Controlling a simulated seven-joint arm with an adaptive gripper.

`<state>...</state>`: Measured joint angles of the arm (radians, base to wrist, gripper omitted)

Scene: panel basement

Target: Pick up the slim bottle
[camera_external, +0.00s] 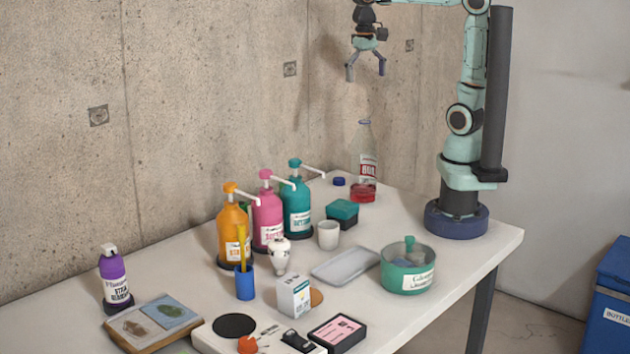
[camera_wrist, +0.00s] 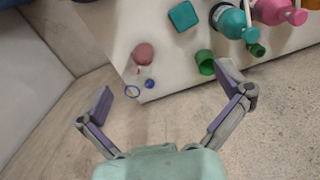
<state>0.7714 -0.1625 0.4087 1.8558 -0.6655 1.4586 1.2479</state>
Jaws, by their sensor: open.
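A tall clear bottle (camera_external: 366,165) with a narrow neck, a label and red liquid low inside stands upright near the wall, at the far end of the table; it looks like the slim bottle. In the wrist view its red part (camera_wrist: 143,54) shows as a round patch, with what seems its blue-rimmed mouth below it. My gripper (camera_external: 366,70) is open and empty, high above the bottle and clear of it. In the wrist view its two fingers (camera_wrist: 166,85) are spread wide, with the bottle beyond them, toward the left finger.
A small blue cap (camera_external: 339,181) and a teal box (camera_external: 342,212) stand near the bottle. Orange (camera_external: 233,230), pink (camera_external: 266,220) and teal (camera_external: 297,205) pump bottles stand left. A green pot (camera_external: 407,270) is nearer the front. The concrete wall (camera_external: 300,120) rises close behind.

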